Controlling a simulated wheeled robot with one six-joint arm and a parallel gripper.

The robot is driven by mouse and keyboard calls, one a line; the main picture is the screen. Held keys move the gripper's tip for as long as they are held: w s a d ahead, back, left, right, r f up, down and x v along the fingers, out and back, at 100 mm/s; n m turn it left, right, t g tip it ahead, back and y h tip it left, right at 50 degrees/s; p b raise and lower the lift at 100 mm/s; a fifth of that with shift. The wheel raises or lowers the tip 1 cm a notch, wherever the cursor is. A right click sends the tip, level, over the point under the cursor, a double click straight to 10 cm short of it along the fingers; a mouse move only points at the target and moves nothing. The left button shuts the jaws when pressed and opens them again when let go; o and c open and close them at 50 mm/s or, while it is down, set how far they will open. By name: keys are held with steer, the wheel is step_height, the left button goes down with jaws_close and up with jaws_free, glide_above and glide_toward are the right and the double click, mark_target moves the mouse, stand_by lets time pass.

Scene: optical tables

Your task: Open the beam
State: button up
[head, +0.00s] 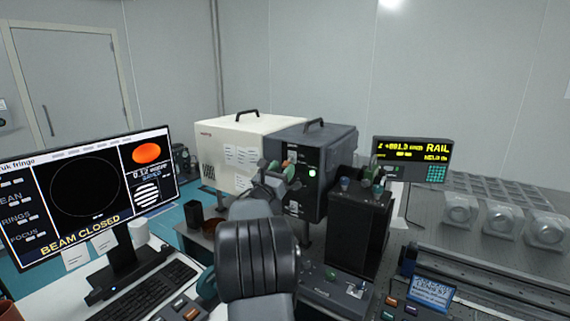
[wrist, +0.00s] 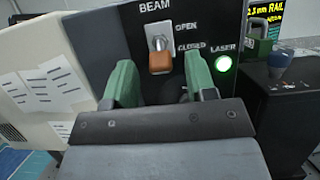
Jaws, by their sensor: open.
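The beam switch (wrist: 160,56) is on the dark front of a laser box (wrist: 95,35), under the word BEAM. Its orange handle sits at the lower end, near the CLOSED label and below OPEN. My gripper (wrist: 161,84) is open and empty. Its two green fingers stand left and right of the switch, in the picture just below it; contact cannot be told. In the head view my gripper (head: 281,170) is in front of the dark box (head: 333,150). The monitor (head: 85,195) reads BEAM CLOSED.
A green LASER light (wrist: 223,64) glows right of the switch. A black block (head: 357,230) with small knobs stands at the right, with a RAIL display (head: 411,158) behind it. A keyboard (head: 145,296) lies at the left.

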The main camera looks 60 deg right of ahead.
mark_target(286, 164)
steer(key=shift+x, duration=1.1)
steer(key=c, duration=0.9)
